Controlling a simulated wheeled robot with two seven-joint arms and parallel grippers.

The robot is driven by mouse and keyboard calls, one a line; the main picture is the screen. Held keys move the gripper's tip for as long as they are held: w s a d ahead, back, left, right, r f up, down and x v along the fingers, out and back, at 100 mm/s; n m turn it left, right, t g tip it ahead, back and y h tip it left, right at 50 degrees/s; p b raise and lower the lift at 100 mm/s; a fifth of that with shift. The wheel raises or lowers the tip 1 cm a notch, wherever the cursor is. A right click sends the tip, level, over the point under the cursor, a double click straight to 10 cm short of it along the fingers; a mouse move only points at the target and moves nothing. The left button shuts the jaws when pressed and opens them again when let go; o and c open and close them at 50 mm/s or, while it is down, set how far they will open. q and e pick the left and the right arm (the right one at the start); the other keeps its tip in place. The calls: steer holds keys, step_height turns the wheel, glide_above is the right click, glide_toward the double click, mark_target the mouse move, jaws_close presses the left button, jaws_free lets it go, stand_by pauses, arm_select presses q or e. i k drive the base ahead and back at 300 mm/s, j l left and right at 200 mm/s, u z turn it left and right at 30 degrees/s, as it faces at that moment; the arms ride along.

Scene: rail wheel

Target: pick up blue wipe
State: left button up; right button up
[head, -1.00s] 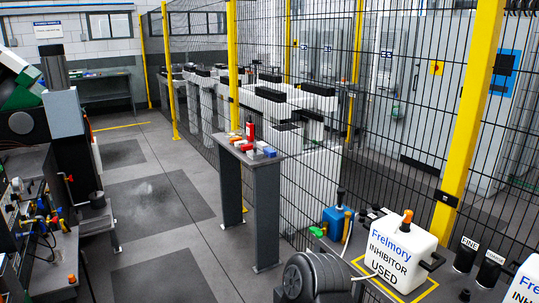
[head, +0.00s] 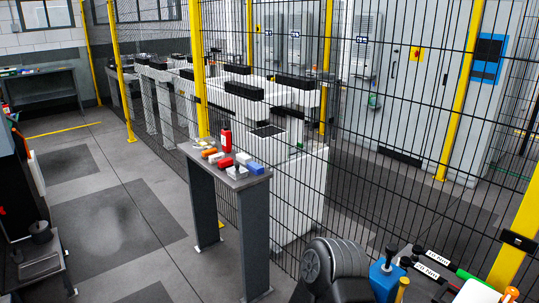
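A small blue block-shaped item (head: 255,168), which looks like the blue wipe, lies near the right end of a narrow grey table (head: 218,180). Neither of my grippers is in view.
A wire mesh fence with yellow posts (head: 202,70) runs close behind the table. A blue container (head: 385,280) stands at the bottom right. A dark ribbed rounded form (head: 335,268) is at the bottom middle. The floor left of the table (head: 110,210) is open.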

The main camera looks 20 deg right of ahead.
mark_target(254, 167)
steer(key=i+z, duration=0.15)
steer(key=i, duration=0.3)
steer(key=i+j+z, duration=0.1)
steer(key=i, duration=0.35)
steer(key=i+j+z, duration=0.15)
steer(key=i, duration=0.3)
steer(key=i+j+z, duration=0.1)
steer(key=i+j, duration=0.15)
steer(key=i, duration=0.2)
steer(key=i+j+z, duration=0.15)
steer(key=i, duration=0.3)
steer(key=j, duration=0.1)
